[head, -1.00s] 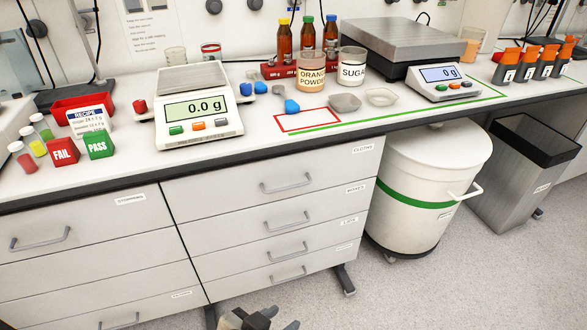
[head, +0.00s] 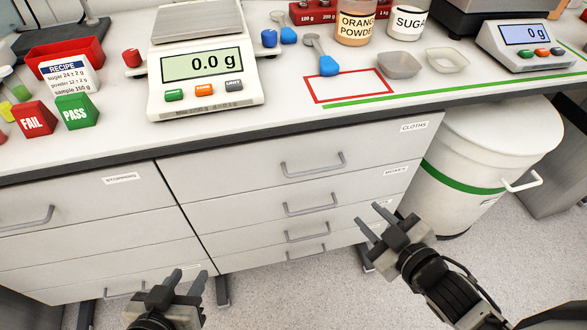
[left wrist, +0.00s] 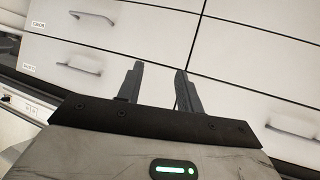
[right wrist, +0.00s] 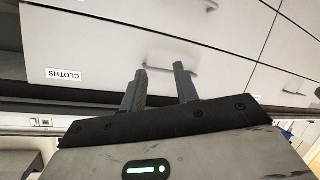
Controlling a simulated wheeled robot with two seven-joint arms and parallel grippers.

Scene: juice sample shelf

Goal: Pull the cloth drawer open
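The cloth drawer (head: 250,160) is the top drawer of the right column, with a CLOTHS label (head: 414,127) at its upper right corner. Its front is flush with the cabinet, so it is shut. Its grey bar handle (head: 312,165) is unobstructed in the head view. My right gripper (head: 368,215) is open and empty, below and right of that handle. The right wrist view shows the handle (right wrist: 170,68) upside down, beyond the open fingers and apart from them. My left gripper (head: 187,280) is open and empty, low before the drawers; its fingers (left wrist: 158,68) also show in the left wrist view.
More shut drawers with bar handles lie below and to the left, including one handle (head: 310,205) just under the cloth drawer's. A white bin (head: 490,150) with a green band stands right of the cabinet. The worktop above carries a scale (head: 205,90) and small items.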

